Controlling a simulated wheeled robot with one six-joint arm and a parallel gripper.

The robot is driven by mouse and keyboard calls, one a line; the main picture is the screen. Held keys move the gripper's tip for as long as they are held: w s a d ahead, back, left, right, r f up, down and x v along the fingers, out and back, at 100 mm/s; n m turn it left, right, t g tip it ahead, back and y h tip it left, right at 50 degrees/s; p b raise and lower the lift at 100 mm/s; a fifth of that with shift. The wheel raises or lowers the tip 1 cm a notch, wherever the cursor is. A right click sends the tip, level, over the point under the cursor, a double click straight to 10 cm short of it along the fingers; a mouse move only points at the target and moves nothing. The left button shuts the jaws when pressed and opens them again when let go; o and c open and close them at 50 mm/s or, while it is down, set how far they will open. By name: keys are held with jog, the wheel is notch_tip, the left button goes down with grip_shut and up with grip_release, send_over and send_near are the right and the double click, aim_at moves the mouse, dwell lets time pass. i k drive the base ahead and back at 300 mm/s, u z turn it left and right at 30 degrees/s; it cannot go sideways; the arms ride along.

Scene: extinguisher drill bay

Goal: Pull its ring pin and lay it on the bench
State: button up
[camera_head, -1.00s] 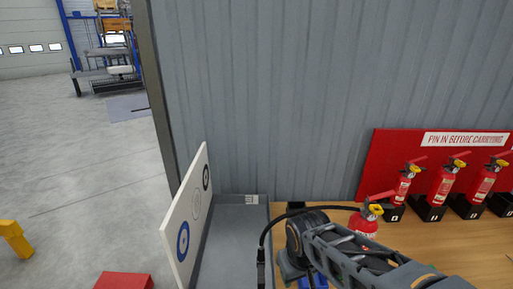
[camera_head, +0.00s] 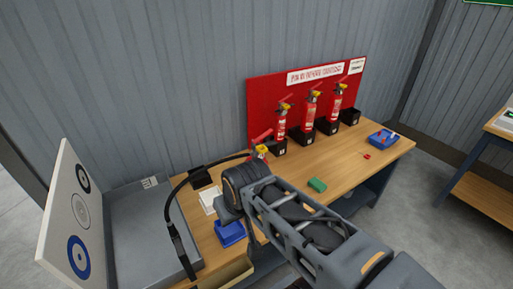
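A red fire extinguisher with a yellow part and red lever (camera_head: 260,150) stands on the wooden bench (camera_head: 345,170), mostly hidden behind my arm. A black hose runs left from beside it and hangs down over the grey surface at the left. I cannot make out a ring pin on it. Three more red extinguishers (camera_head: 280,122) (camera_head: 309,108) (camera_head: 335,102) stand upright in black holders against the red board. My arm crosses the lower middle, its bulky joint in front of the near extinguisher. My gripper's fingers do not show.
A blue bin (camera_head: 230,233) and a white card (camera_head: 209,200) lie left of my arm. A green block (camera_head: 317,185), a small red item (camera_head: 367,156) and a blue tray (camera_head: 377,140) are on the right. An empty black holder (camera_head: 350,117) stands at the back. A white target board (camera_head: 70,220) stands at left.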

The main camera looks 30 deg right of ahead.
aim_at(317, 161)
jog(key=u, duration=0.5)
jog(key=k, duration=1)
jog(key=z, duration=0.6)
jog(key=i, duration=1.35)
jog(key=u, duration=0.35)
